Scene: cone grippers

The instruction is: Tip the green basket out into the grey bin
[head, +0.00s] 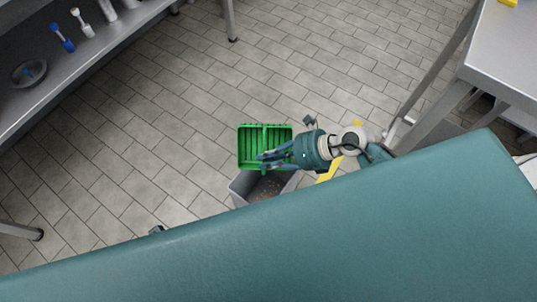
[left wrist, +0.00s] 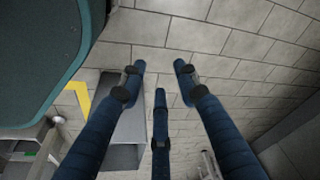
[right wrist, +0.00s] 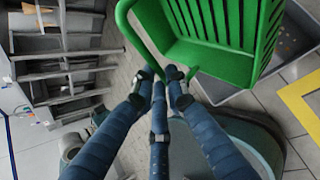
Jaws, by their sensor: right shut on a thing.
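The green basket (head: 246,146) is held up over the far edge of the grey bin (head: 240,190) in the head view. My right gripper (head: 264,157) is shut on the basket's rim or handle; the fingers also show in the right wrist view (right wrist: 160,74) against the green basket (right wrist: 222,62). The basket looks tilted, and I cannot tell what is left inside it. The bin (right wrist: 245,98) lies below and behind it, with small specks on its floor. My left gripper (left wrist: 160,75) is open and empty in the left wrist view, fingers spread above the tiled floor.
Yellow floor marking (head: 326,173) runs beside the bin. A steel shelf (head: 88,50) with brushes and a bowl stands at upper left. A metal table (head: 505,50) stands at upper right. The tiled floor left of the bin is clear.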

